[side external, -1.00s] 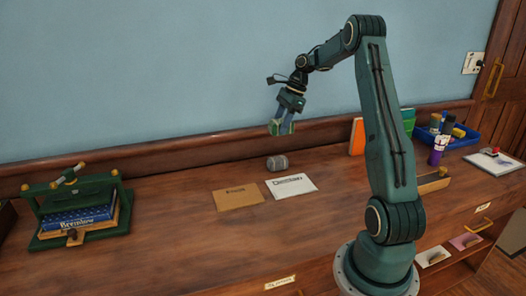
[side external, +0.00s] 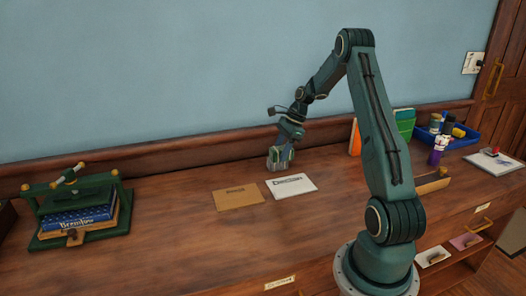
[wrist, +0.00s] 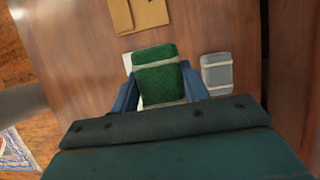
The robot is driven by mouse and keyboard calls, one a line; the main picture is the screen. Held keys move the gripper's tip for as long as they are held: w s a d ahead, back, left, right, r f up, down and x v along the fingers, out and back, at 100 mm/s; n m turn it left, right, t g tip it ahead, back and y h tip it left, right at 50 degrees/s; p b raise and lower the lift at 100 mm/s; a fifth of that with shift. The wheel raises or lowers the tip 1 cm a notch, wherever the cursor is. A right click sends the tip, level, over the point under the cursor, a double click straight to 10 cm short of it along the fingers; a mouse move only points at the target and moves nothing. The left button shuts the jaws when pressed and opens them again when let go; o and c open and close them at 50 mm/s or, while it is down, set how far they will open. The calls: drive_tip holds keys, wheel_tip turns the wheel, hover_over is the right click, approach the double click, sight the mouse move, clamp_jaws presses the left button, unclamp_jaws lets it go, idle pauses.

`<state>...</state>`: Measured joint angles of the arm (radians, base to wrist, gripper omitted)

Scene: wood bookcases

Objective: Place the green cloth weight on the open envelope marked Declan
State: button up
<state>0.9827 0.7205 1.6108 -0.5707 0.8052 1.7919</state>
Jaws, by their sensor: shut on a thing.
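My gripper (side external: 280,160) is shut on the green cloth weight, which shows between the blue fingers in the wrist view (wrist: 156,76). A pale band crosses the weight. The white envelope (side external: 292,187) lies flat on the wood top with dark lettering too small to read surely. In the wrist view it is mostly hidden beneath the green weight. In the side view my gripper is low, just behind the white envelope; I cannot tell whether the weight touches anything.
A grey weight (wrist: 217,73) lies right beside my gripper in the wrist view. A brown envelope (side external: 238,197) lies left of the white one. A green press with books (side external: 82,212) stands far left. A blue tray (side external: 462,138) and upright books are at right.

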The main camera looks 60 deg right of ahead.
drive_tip(key=shift+f, duration=2.65)
drive_tip(key=shift+f, duration=0.1)
drive_tip(key=shift+f, duration=2.05)
drive_tip(key=shift+f, duration=0.15)
drive_tip(key=o, duration=1.4)
drive_tip(key=shift+c, duration=0.2)
drive_tip(key=v, duration=1.2)
